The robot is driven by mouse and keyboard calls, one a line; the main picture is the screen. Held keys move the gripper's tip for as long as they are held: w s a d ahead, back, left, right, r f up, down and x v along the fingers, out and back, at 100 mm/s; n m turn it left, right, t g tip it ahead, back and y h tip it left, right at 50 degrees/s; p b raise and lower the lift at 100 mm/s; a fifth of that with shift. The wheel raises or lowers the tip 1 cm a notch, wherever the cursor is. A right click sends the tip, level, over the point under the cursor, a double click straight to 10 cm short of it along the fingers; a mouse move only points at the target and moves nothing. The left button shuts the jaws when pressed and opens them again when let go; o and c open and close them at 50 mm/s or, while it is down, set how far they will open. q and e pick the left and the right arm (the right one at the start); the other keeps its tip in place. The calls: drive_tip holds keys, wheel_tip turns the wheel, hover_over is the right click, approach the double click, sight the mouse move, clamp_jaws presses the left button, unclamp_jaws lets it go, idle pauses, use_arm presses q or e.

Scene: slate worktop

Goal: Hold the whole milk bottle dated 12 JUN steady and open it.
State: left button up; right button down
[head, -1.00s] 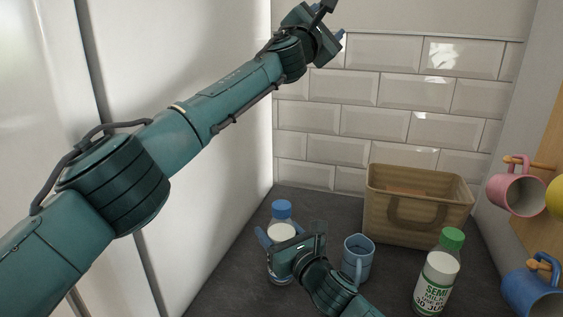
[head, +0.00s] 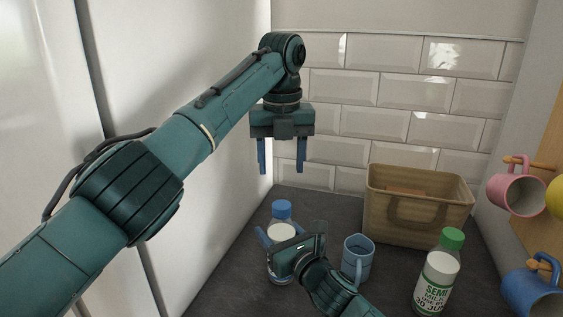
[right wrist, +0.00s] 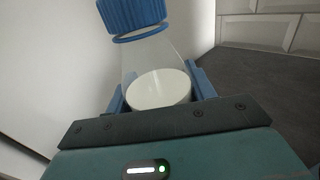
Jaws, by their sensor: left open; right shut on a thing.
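A milk bottle with a blue cap (head: 281,209) stands upright on the worktop at the lower middle of the head view. My right gripper (head: 272,246) is shut around its body. In the right wrist view the blue cap (right wrist: 133,14) is on the bottle, and the fingers lie on both sides of the body (right wrist: 158,89). The bottle's label and date are hidden. My left gripper (head: 282,166) is open and empty, fingers pointing down, above the blue cap and apart from it. A second bottle with a green cap (head: 438,275), labelled SEMI, stands to the right.
A blue mug (head: 358,258) stands just right of my right gripper. A wooden basket (head: 420,215) stands behind it. Pink (head: 515,192) and blue (head: 531,291) mugs hang on pegs at the right. White walls close in the left and back.

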sight(281, 204)
use_arm(q)
drive_tip(key=shift+s+f+g, duration=0.1)
drive_tip(key=shift+s+g, duration=0.2)
drive_tip(key=shift+s, duration=0.2)
drive_tip(key=shift+s+f, duration=0.15)
drive_tip(key=shift+f, duration=0.1)
wheel_tip(281, 204, down, 7)
drive_tip(key=shift+f, duration=0.2)
drive_tip(key=shift+c, duration=0.3)
